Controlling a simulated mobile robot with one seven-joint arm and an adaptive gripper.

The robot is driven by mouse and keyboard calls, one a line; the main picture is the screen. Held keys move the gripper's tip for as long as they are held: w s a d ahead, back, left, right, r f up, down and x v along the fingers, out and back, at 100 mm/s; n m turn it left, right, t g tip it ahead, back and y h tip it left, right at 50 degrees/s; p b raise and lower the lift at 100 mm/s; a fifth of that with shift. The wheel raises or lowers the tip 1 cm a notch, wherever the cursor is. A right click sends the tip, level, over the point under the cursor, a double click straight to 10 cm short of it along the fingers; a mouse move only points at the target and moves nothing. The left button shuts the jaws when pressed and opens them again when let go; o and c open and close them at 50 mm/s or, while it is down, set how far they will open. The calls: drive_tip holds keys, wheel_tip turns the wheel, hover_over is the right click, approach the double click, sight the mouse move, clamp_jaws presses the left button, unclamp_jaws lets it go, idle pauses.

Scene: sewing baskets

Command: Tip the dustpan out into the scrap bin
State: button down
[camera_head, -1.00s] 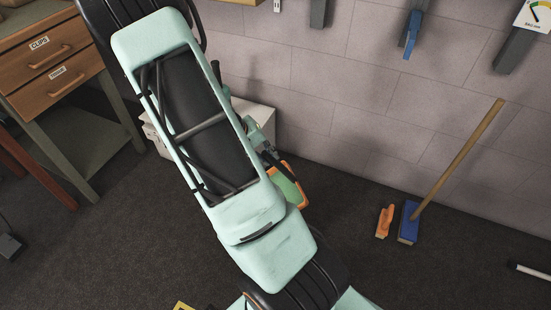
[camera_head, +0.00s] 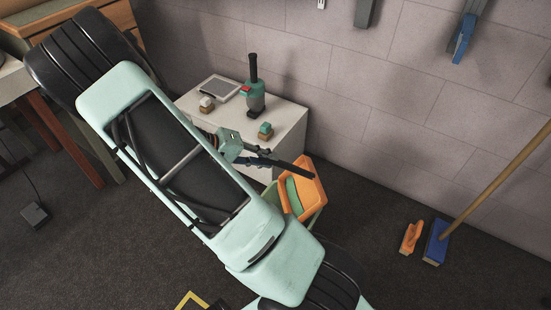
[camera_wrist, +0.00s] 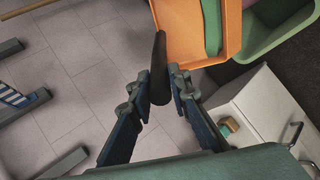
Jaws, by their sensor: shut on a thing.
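The orange dustpan (camera_head: 311,178) has a dark handle (camera_wrist: 158,62). My gripper (camera_wrist: 158,96) is shut on that handle; in the head view my gripper (camera_head: 270,161) is partly behind my arm. A green piece (camera_head: 293,196) lies against the pan's orange surface, also seen in the wrist view (camera_wrist: 212,24). The pan looks tilted. The green scrap bin (camera_head: 318,216) is just below and beside the pan, partly covered by it and my arm. In the wrist view the bin (camera_wrist: 262,42) is right of the pan; its contents are hidden.
A white cabinet (camera_head: 286,137) stands against the wall beside the bin, with a teal tool (camera_head: 254,92), a flat framed thing (camera_head: 218,88) and small blocks on top. An orange brush (camera_head: 411,237) and a blue broom (camera_head: 436,243) are at right. Floor between is clear.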

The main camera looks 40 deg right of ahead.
drive_tip(key=w+a+f+g+h+b, duration=0.1)
drive_tip(key=w+a+f+h+b, duration=0.1)
drive_tip(key=a, duration=0.5)
drive_tip(key=w+a+f+g+h+b, duration=0.1)
drive_tip(key=w+a+f+h+b, duration=0.1)
drive_tip(key=a+f+h, duration=0.4)
drive_tip(key=shift+w+a+f+n+g+h, duration=0.5)
drive_tip(key=shift+w+f, duration=0.4)
drive_tip(key=shift+f, duration=0.9)
drive_tip(key=shift+a+h, duration=0.1)
drive_tip(key=shift+h, duration=0.2)
idle(1.6)
